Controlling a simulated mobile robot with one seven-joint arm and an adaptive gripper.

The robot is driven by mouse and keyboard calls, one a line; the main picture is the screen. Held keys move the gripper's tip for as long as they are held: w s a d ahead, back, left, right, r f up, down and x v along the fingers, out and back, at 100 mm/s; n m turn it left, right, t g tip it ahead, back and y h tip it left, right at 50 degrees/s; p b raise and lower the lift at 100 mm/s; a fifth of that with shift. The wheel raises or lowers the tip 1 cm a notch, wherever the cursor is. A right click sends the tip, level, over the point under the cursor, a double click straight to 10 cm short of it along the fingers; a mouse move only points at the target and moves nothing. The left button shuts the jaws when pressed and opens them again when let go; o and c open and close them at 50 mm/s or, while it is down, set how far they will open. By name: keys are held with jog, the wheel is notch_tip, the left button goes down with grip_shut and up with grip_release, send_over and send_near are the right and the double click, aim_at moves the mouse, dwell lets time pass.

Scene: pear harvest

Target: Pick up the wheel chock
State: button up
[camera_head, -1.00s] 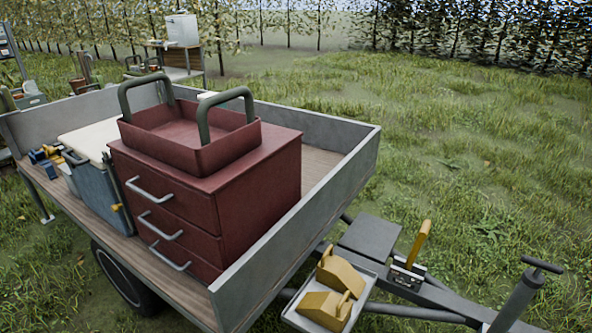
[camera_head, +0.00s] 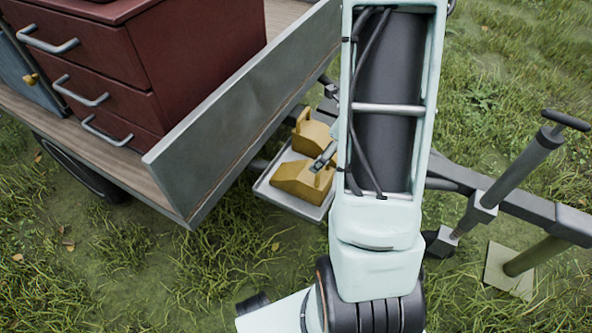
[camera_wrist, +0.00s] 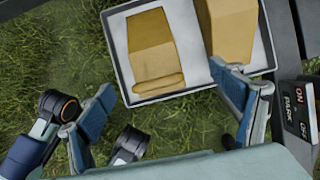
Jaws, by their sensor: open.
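Two mustard-yellow wheel chocks lie in a shallow light-grey tray (camera_head: 263,187) beside the trailer's drawbar. In the head view, the nearer chock (camera_head: 298,183) is at the tray's front and the farther chock (camera_head: 313,136) behind it, partly covered by my arm. In the wrist view one chock (camera_wrist: 151,48) is at the top middle and the other (camera_wrist: 231,28) at the top right, cut by the frame. My gripper (camera_wrist: 162,80) is open and empty, its blue-grey fingers spread below the chocks. In the head view, one finger shows by the nearer chock; the rest is hidden behind my arm.
The trailer's grey side wall (camera_head: 250,105) rises left of the tray, with a red drawer cabinet (camera_head: 205,50) behind it. A jack post (camera_head: 513,165) stands on the drawbar at right. A black ON/PARK/OFF box (camera_wrist: 299,110) is right of my gripper. Grass lies below.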

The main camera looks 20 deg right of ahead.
aim_at(306, 170)
jog(key=b+x, duration=0.1)
jog(key=x, duration=0.2)
jog(key=a+b+x, duration=0.1)
jog(key=x, duration=0.3)
jog(key=shift+a+r, duration=0.15)
jog(key=shift+r, duration=0.05)
jog(key=b+x, duration=0.3)
jog(key=x, duration=0.2)
jog(key=shift+s+a+f, duration=0.1)
jog(key=shift+s, duration=0.05)
jog(key=shift+c, duration=0.7)
jog(key=c, duration=1.5)
jog(key=shift+c, duration=0.8)
